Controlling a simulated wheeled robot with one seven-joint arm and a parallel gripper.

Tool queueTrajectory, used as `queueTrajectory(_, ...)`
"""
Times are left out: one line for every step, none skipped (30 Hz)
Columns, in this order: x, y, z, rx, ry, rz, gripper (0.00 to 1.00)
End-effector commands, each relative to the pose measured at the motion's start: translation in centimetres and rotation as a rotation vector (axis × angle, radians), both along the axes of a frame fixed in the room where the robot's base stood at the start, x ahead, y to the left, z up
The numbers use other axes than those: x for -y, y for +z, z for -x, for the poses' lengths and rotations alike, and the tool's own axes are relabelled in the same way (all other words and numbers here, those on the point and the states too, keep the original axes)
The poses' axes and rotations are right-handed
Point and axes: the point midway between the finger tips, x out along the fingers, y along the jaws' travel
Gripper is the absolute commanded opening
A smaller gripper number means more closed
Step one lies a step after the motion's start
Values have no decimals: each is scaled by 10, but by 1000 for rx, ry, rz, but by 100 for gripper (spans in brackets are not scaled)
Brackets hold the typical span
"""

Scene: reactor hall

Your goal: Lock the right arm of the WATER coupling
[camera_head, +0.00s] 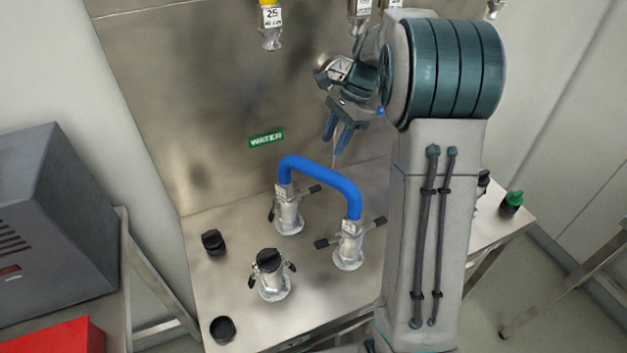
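A green WATER label (266,138) is on the steel back panel. Below it, a blue U-shaped hose (320,170) joins two metal couplings on the bench. The left coupling (289,215) has one black-tipped arm (314,189) sticking out to the right and another (271,211) hanging down at its left. The right coupling (348,250) has arms sticking out left (322,243) and right (379,221). Which coupling the label belongs to is not clear. My gripper (335,147) is above and behind the hose, fingers pointing down, slightly apart, with nothing visible between them.
A third coupling (271,283) with a black cap stands in front. Loose black caps (213,242) (222,329) lie on the bench (235,285). A yellow-marked fitting (270,30) hangs above. My arm hides the bench's right part. A green-topped cap (513,201) sits at the far right.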

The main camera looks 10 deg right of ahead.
Motion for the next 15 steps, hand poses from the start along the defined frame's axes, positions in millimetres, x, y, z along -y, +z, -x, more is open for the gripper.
queueTrajectory(3, -4, -5, -13, -22, -7, 40)
queueTrajectory(3, -6, -7, -21, -34, -10, 40)
queueTrajectory(4, -8, -9, -28, -44, -14, 40)
queueTrajectory(4, -9, -10, -31, -50, -16, 40)
queueTrajectory(4, -10, -11, -33, -55, -18, 40)
queueTrajectory(3, -13, -11, -36, -58, -18, 40)
queueTrajectory(2, -15, -11, -38, -59, -19, 40)
queueTrajectory(1, -18, -11, -38, -60, -20, 40)
queueTrajectory(-2, -22, -10, -40, -58, -19, 40)
queueTrajectory(-3, -26, -10, -38, -58, -20, 40)
queueTrajectory(-5, -31, -9, -39, -57, -19, 40)
queueTrajectory(-9, -38, -8, -40, -56, -19, 40)
queueTrajectory(-11, -44, -8, -39, -55, -19, 40)
queueTrajectory(-13, -50, -7, -39, -55, -19, 40)
queueTrajectory(-17, -58, -7, -40, -55, -19, 40)
